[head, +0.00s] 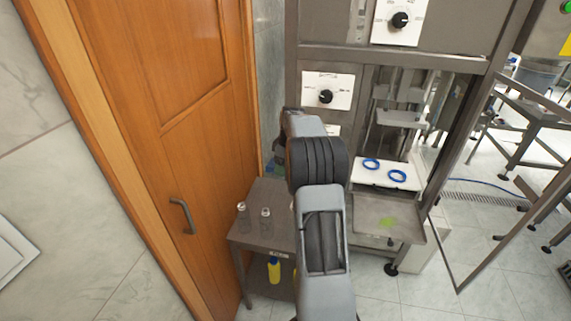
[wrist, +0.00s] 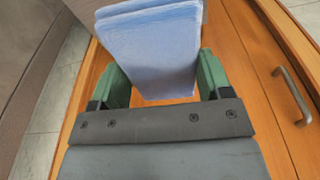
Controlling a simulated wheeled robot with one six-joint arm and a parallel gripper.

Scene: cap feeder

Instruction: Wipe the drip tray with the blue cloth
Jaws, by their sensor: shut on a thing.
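My gripper (wrist: 155,85) shows in the wrist view with its green fingers on either side of a folded light-blue cloth (wrist: 152,45). It is shut on the cloth, and the orange wooden door shows behind it. In the head view my arm hides the gripper and the cloth. The drip tray (head: 372,222) is a grey metal tray at the front of the machine, right of my arm. A yellow-green smear (head: 387,223) lies on its right part.
A grey side table (head: 247,237) holds two clear bottles (head: 266,220) left of my arm. A yellow bottle with a blue cap (head: 274,269) stands below. The wooden door (head: 165,120) closes off the left.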

